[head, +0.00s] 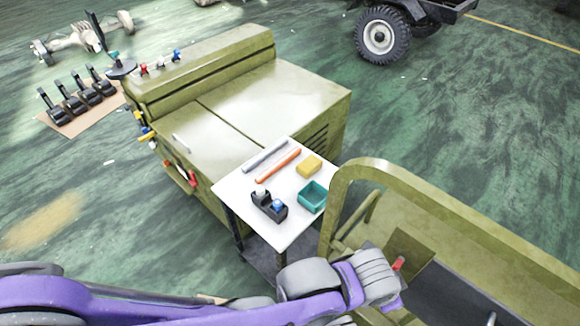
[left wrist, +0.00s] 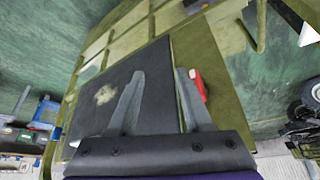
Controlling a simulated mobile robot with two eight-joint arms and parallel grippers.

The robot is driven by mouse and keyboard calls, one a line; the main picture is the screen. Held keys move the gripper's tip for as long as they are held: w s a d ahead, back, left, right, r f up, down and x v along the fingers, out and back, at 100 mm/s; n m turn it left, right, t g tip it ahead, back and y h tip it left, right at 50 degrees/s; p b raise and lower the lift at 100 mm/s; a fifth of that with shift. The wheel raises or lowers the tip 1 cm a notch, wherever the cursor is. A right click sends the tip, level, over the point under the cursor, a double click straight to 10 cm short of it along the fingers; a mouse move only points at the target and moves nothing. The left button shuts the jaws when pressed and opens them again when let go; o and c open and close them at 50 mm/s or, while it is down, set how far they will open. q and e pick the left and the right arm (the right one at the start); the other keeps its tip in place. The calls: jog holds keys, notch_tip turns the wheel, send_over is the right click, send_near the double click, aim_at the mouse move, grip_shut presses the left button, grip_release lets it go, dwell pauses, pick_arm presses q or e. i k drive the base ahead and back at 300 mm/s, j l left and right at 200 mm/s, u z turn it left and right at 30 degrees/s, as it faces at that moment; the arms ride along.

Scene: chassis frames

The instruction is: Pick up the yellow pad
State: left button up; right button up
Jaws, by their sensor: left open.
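The yellow pad (head: 309,166) lies on the small white-topped table (head: 232,186) near its far right corner, in the head view. My left arm comes in from the left across the bottom of the head view and ends to the right of the table's near side, well apart from the pad. In the left wrist view my left gripper (left wrist: 160,72) is open, with nothing seen between its fingers. It points at a dark panel on an olive vehicle frame. The pad does not show in the left wrist view. My right gripper is in neither view.
A teal bin (head: 313,197), a black tape dispenser (head: 269,206), an orange stick (head: 278,166) and a grey stick (head: 264,156) share the tabletop. An olive cabinet (head: 280,90) stands behind it. An olive chassis frame (head: 385,172) rises at the right. A red part (left wrist: 201,85) is beside my right-hand finger.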

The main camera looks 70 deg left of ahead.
aim_at(311, 165)
jog(key=u, duration=2.35)
jog(key=z, duration=1.9)
jog(key=u, duration=1.95)
jog(key=i+j+u, duration=0.65)
jog(key=i+j, duration=0.05)
jog(key=i, duration=0.05)
